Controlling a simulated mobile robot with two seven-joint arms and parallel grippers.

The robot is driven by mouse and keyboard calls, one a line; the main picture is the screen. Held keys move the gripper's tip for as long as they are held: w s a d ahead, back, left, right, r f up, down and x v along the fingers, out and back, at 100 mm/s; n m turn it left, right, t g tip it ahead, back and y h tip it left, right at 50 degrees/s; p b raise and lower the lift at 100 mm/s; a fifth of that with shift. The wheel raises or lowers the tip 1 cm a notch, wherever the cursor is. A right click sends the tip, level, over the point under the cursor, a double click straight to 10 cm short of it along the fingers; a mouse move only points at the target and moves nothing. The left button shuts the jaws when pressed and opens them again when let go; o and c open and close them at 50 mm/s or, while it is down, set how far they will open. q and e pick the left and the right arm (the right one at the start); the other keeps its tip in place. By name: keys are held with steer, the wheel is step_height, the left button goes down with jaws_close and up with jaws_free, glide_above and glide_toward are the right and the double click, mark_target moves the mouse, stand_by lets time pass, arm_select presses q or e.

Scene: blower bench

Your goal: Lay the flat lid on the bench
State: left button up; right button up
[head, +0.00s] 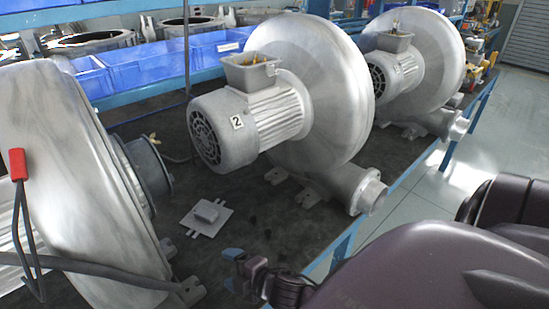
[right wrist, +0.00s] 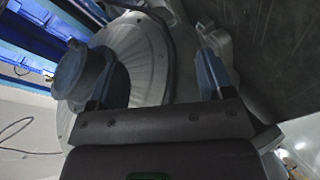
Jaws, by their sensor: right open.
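I cannot make out the lid there. My left gripper is not in view.
Blower 2 (head: 325,85) has an open terminal box (head: 250,70) with wires showing. Another blower (head: 425,50) stands behind it; a large one (head: 70,170) fills the left. A red-handled tool (head: 18,165) is at far left. Blue bins (head: 150,65) line the back.

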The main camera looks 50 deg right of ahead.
steer(key=s+d+f+m+g+h, duration=0.1)
steer(key=s+d+f+m, duration=0.1)
steer(key=s+m, duration=0.3)
steer(key=s+d+f+m+g+h, duration=0.1)
steer(key=s+f+m+h, duration=0.1)
steer(key=s+m, duration=0.4)
steer(key=f+m, duration=0.1)
steer(key=m, duration=0.2)
steer(key=shift+d+f+m+g, duration=0.25)
steer(key=shift+d+m+g, duration=0.05)
steer(key=shift+d+m, duration=0.1)
